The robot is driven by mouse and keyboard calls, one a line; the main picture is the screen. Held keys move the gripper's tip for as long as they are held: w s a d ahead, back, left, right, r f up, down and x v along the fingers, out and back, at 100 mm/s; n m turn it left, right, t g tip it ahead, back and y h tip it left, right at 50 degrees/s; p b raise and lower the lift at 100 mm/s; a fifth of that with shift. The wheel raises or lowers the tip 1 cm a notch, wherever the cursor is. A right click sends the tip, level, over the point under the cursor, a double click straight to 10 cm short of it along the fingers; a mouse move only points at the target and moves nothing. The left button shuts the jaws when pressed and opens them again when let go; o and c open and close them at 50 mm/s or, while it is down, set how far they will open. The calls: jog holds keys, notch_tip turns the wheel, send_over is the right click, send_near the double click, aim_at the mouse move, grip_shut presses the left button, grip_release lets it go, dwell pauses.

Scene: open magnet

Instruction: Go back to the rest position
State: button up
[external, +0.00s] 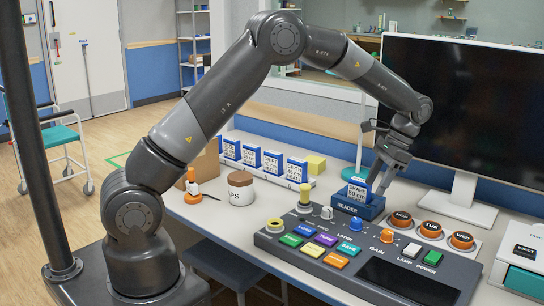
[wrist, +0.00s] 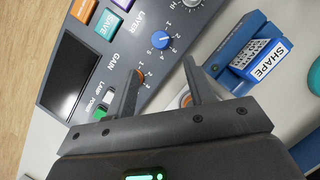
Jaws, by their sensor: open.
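My gripper (external: 379,178) hangs at the end of the bent arm, just above and behind the blue reader (external: 345,204) on the desk. A blue and white cartridge (external: 357,191) stands in the reader; its label reads SHAPE in the wrist view (wrist: 264,62). In the wrist view my gripper (wrist: 161,72) is open, with nothing between its fingers. The cartridge and the reader (wrist: 236,40) lie to the right of the fingers there. Whether a finger touches the cartridge cannot be told from the external view.
A control panel (external: 318,262) with coloured buttons lies in front of the reader. A large monitor (external: 470,110) stands close behind and right of my gripper. Several cartridges (external: 272,162) stand in a row at left, near a brown-lidded jar (external: 240,190). Orange-capped round pieces (external: 431,229) sit at right.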

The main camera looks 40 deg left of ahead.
jog(key=s+a+r+n+t+h, duration=0.1)
jog(key=s+a+r+n+t, duration=0.1)
jog(key=s+a+r, duration=0.5)
jog(key=s+a+r+n+t+h, duration=0.1)
jog(key=s+a+r+n+t, duration=0.15)
jog(key=a+r, duration=0.7)
jog(key=s+a+n+t, duration=0.1)
jog(key=s+a, duration=0.2)
jog(key=s, duration=0.3)
jog(key=s+a+r+n+t, duration=0.1)
jog(key=s+a+t, duration=0.1)
jog(key=s, duration=0.5)
jog(key=s+a+r+n+t, duration=0.1)
jog(key=s+a, duration=0.3)
jog(key=s, duration=0.2)
jog(key=shift+s+a+h, duration=0.2)
jog(key=shift+a+h, duration=0.05)
jog(key=shift+h, duration=0.15)
